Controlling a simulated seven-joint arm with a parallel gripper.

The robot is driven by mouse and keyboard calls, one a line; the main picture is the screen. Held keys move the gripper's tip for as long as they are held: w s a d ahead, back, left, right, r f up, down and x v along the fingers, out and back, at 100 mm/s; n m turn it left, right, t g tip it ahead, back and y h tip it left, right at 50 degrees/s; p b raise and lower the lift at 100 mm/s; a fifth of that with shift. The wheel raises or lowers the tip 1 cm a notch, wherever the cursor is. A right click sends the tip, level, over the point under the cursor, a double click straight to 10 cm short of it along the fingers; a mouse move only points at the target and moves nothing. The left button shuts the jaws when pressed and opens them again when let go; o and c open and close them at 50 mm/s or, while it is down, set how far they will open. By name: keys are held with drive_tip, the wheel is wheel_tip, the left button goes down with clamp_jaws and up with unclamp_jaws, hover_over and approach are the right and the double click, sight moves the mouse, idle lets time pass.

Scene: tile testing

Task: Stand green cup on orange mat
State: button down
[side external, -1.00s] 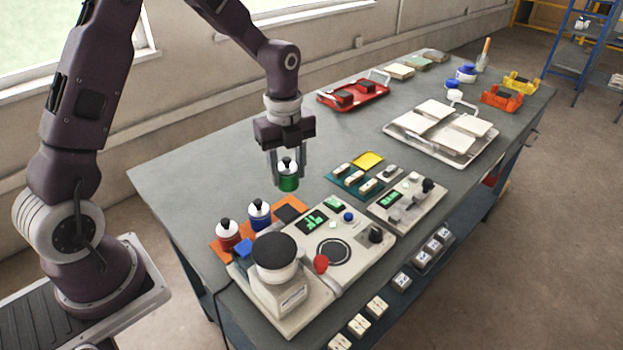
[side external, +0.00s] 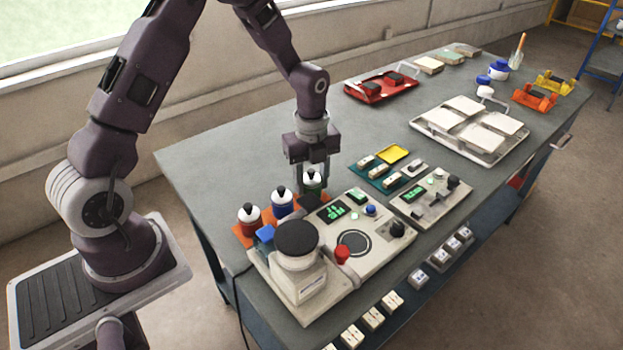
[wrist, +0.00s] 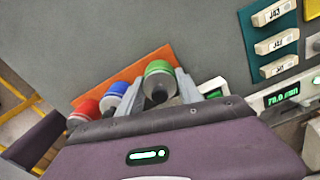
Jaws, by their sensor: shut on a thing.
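The green cup (side external: 312,187), with a white band and dark top, is held upright between the fingers of my gripper (side external: 313,182). It also shows between the fingers in the wrist view (wrist: 160,70). The orange mat (side external: 239,237) lies on the table beside the white console; its bare far strip shows in the wrist view (wrist: 125,75). The green cup is at the mat's right end, over it or on it; I cannot tell whether its base touches. A red cup (side external: 249,220) and a blue cup (side external: 282,203) stand in a row on the mat, left of the green cup.
A white console (side external: 375,228) with a dark round-topped device (side external: 297,237) stands in front of the mat. A teal tray (side external: 377,178) lies to the right. A red tray (side external: 380,92) and a white tray (side external: 440,140) are farther back. The table behind the mat is clear.

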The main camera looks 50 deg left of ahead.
sight(311, 171)
drive_tip(key=shift+f, duration=0.25)
idle(0.6)
drive_tip(key=c, duration=0.7)
unclamp_jaws()
drive_tip(key=shift+o, duration=0.3)
drive_tip(key=o, duration=0.3)
drive_tip(key=shift+r, duration=3)
drive_tip(key=shift+r, duration=0.1)
